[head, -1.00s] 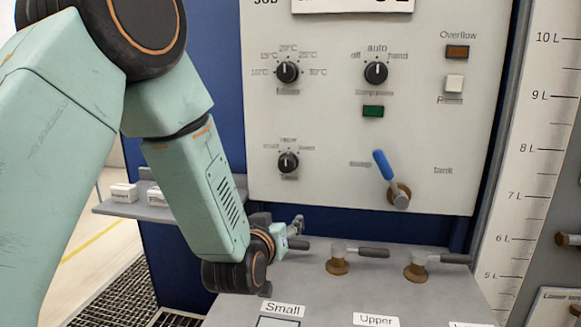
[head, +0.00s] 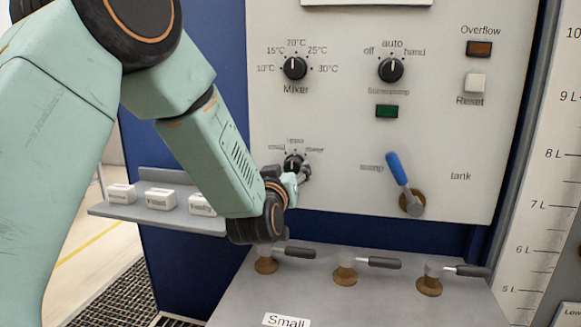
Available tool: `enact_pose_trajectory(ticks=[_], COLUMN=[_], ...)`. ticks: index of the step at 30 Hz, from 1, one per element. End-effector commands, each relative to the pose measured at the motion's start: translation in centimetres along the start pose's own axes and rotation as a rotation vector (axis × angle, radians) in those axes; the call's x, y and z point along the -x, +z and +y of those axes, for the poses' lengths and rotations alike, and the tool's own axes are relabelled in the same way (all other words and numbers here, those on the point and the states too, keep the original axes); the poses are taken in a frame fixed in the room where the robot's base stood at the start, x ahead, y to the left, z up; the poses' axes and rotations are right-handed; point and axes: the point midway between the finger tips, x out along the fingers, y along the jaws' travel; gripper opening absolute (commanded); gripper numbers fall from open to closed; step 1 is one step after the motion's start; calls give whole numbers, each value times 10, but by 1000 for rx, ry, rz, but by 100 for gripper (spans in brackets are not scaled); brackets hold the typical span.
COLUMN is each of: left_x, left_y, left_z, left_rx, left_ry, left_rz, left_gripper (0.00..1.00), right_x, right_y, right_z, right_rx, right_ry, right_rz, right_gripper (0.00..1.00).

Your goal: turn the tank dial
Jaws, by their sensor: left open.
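The tank dial (head: 292,161) is a small black knob at the lower left of the white control panel (head: 340,120). Its scale is marked small, upper and lower, and the text is blurred. My left gripper (head: 304,175) is open, right at the dial's lower right, and covers its lower part and the label under it. I cannot tell whether the fingers touch the knob or sit around it. My right gripper is not in view.
Above are the mixer dial (head: 295,68) and the sump pump dial (head: 390,69). A blue-handled valve lever (head: 398,169) is to the right. Several valves with black handles (head: 384,262) stand on the grey bench below. A shelf (head: 150,218) with white blocks is left.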

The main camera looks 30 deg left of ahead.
Motion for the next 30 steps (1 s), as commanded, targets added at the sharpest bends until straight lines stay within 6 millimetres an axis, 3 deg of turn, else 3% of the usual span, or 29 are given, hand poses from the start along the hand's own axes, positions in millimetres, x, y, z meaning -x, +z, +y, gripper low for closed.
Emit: enact_pose_trajectory(ticks=[7,18,30], left_x=[-24,-31,-30], left_y=[0,0,0], left_z=[0,0,0], left_rx=[0,0,0], left_ry=[1,1,0], left_rz=[0,0,0], left_gripper=[62,62,28], right_x=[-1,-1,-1], right_y=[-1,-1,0], right_z=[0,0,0], right_rx=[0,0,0], right_ry=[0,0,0], right_rz=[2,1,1], right_gripper=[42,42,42])
